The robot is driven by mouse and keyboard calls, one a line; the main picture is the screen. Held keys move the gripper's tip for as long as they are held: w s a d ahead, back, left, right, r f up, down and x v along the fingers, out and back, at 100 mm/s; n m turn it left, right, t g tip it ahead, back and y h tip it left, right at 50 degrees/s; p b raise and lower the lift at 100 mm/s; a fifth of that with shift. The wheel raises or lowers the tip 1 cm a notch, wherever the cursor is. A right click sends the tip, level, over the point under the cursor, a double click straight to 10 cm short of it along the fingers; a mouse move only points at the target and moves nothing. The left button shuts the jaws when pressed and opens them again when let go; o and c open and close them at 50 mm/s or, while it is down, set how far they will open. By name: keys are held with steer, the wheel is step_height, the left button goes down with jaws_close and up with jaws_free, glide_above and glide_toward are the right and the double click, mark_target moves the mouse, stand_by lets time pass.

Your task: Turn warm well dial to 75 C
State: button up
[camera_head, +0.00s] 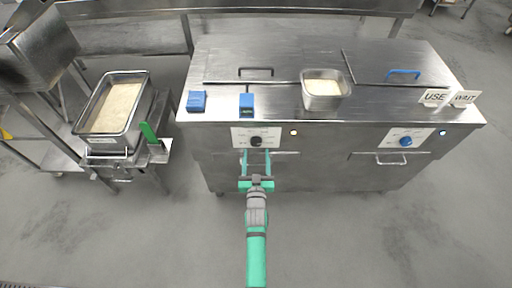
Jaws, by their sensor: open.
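A black dial (256,141) sits on a white panel on the front of the steel counter, with a lit amber lamp (294,132) to its right. A blue dial (406,141) sits on a second white panel further right, with a pale blue lamp (443,132) beside it. The markings are too small to read, so I cannot tell either setting. My gripper (257,157) is open, its green fingers pointing at the black dial from just below. I cannot tell whether the fingertips touch it.
The steel counter (225,70) carries two blue devices (247,101), a small pan of rice (322,101) and USE and WAIT signs (464,98). A large rice pan (85,130) stands on a cart at left. Door handles (391,160) protrude below the panels. The floor in front is clear.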

mark_target(256, 145)
steer(key=shift+w, duration=2.25)
steer(key=c, duration=1)
